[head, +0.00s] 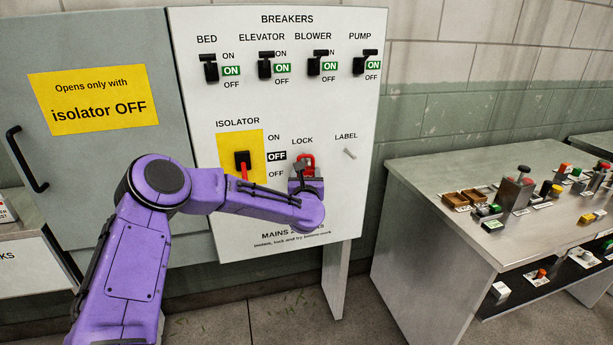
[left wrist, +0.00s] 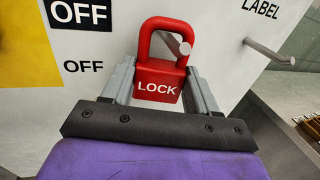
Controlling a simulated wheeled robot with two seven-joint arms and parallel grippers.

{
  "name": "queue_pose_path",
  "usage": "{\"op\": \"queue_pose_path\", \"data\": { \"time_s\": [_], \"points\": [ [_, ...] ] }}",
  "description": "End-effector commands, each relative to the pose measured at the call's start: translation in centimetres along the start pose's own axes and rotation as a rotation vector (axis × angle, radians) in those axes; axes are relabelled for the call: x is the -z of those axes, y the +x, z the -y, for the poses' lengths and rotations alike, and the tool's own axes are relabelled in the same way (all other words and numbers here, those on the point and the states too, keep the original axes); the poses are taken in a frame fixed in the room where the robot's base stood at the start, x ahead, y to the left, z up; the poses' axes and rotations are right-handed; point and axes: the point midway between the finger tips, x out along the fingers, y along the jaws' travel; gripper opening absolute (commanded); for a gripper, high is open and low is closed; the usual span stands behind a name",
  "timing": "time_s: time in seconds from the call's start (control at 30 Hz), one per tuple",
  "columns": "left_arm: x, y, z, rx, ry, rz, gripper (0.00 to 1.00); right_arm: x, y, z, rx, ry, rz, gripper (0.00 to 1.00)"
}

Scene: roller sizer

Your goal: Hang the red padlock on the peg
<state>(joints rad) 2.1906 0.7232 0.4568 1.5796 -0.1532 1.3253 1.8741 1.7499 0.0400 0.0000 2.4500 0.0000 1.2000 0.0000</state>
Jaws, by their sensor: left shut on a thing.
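The red padlock (left wrist: 158,82), marked LOCK, is upright between the two grey fingers of my left gripper (head: 302,174), which is shut on its body. In the left wrist view its shackle loop is at the top. The grey LOCK peg (left wrist: 184,47) shows through the shackle opening, its round end in front of the shackle's right leg. The peg appears to pass through the loop; whether the shackle rests on it I cannot tell. In the head view the padlock (head: 308,160) is small and partly hidden by my gripper, below the LOCK word. My right gripper is not in view.
The white breaker panel (head: 350,205) stands close behind the padlock. The isolator (head: 242,160) has a red handle left of it. A bare LABEL peg (head: 349,153) sticks out at the right. A grey table (head: 425,205) with several small parts stands farther right.

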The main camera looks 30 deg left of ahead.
Motion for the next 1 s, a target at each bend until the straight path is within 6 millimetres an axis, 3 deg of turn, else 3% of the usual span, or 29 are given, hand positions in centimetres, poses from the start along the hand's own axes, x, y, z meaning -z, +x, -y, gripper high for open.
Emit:
{"op": "queue_pose_path", "data": {
  "time_s": [0.03, 0.1, 0.47, 0.8, 1.0],
  "points": [
    [0.1, 0.0, 0.0, 0.0, 0.0, -0.001, 0.65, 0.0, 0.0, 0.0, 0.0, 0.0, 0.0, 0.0],
    [0.1, 0.0, 0.0, 0.0, 0.0, -0.001, 0.88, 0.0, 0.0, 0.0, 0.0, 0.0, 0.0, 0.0],
    [0.1, -0.6, 0.0, 0.001, -0.001, -0.001, 0.89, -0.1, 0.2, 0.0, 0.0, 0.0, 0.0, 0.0],
    [0.3, -8.1, 0.0, 0.004, -0.001, -0.001, 0.89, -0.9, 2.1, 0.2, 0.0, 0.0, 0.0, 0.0],
    [0.1, -10.4, -0.1, 0.0, 0.0, -0.001, 0.89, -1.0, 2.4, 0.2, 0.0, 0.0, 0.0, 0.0]
  ]
}}
